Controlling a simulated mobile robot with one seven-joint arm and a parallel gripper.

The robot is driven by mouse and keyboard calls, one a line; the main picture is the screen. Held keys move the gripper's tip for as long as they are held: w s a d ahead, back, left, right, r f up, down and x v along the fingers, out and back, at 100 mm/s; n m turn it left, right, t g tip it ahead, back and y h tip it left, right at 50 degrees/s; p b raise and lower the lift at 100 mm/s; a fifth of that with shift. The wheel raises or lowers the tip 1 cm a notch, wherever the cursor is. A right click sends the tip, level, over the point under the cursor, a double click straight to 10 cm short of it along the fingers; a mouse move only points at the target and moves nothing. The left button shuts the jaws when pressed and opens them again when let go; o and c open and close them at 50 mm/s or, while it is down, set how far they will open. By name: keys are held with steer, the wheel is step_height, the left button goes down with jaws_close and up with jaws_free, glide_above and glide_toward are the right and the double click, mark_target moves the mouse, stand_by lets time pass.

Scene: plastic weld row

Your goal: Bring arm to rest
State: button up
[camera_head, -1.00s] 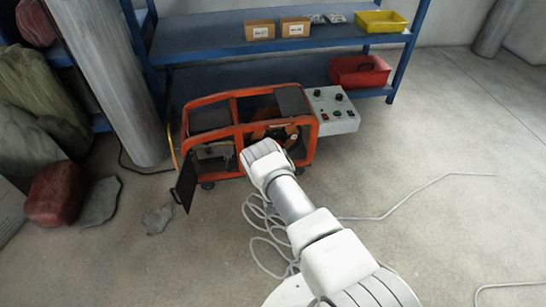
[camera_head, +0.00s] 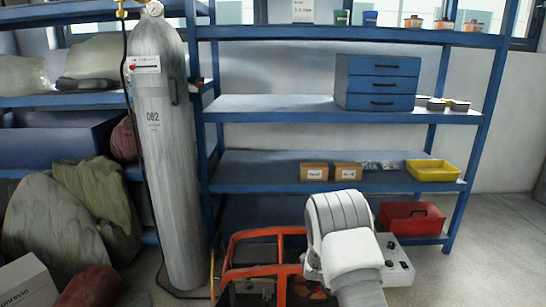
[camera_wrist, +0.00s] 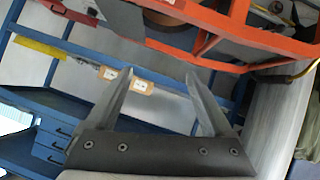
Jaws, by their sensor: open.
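My gripper (camera_wrist: 160,103) shows in the wrist view with its two grey fingers spread apart and nothing between them. Beyond the fingers are the blue shelf and the orange-red framed machine (camera_wrist: 225,35), seen at a tilt. In the head view my white arm rises from the bottom edge in front of the orange-red machine (camera_head: 268,236) and hides part of it. The gripper itself cannot be seen in the head view.
A tall grey CO2 cylinder (camera_head: 165,170) stands left of the machine. The blue shelf (camera_head: 290,112) behind holds a blue drawer unit (camera_head: 376,82), two small cardboard boxes (camera_head: 331,171), a yellow bin (camera_head: 433,170) and a red toolbox (camera_head: 411,217). Open floor (camera_head: 490,235) lies at right.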

steer(key=s+a+r+g+y, duration=0.1)
steer(key=s+r, duration=0.4)
steer(key=r, duration=0.3)
steer(key=s+r+m+g+y, duration=0.1)
steer(key=s+r, duration=0.5)
steer(key=r, duration=0.3)
steer(key=s+a+r+g, duration=0.1)
steer(key=s+r, duration=0.4)
steer(key=r, duration=0.3)
steer(key=s+d+r+g, duration=0.1)
steer(key=s+r, duration=0.2)
steer(key=s, duration=1.3)
steer(key=s+d+r+g, duration=0.1)
steer(key=s+r, duration=0.2)
steer(key=s, duration=1.2)
step_height(320, 180, up, 28)
steer(key=p, duration=2.8)
steer(key=shift+s+a+m+g+p, duration=0.15)
steer(key=shift+m+g+p, duration=0.15)
steer(key=shift+m, duration=0.1)
